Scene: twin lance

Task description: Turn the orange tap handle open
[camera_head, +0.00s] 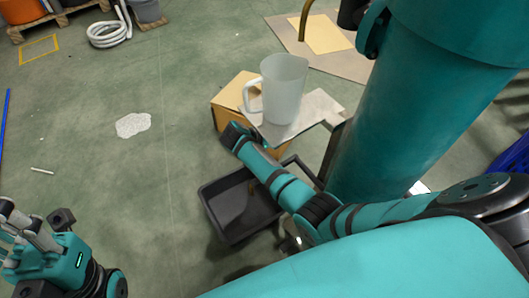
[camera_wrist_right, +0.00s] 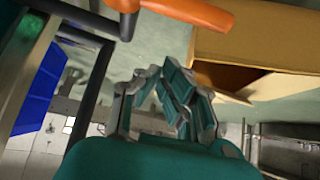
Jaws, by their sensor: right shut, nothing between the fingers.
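The orange tap handle (camera_wrist_right: 190,12) crosses the top of the right wrist view, beside the top of a dark pipe (camera_wrist_right: 124,18). My right gripper (camera_wrist_right: 178,85) is shut and empty, below the handle in that picture and apart from it. In the head view my right arm reaches in from the right, and its fingers and the tap handle cannot be made out there. My left gripper (camera_head: 28,232) is at the lower left, away from everything; whether its fingers are open is unclear.
A translucent jug (camera_head: 284,90) stands on a grey sheet (camera_head: 322,106) by a cardboard box (camera_head: 229,98); a box also shows in the right wrist view (camera_wrist_right: 268,46). A black tray (camera_head: 225,208) lies on the floor. A pale puddle (camera_head: 133,124) is left. Floor between is clear.

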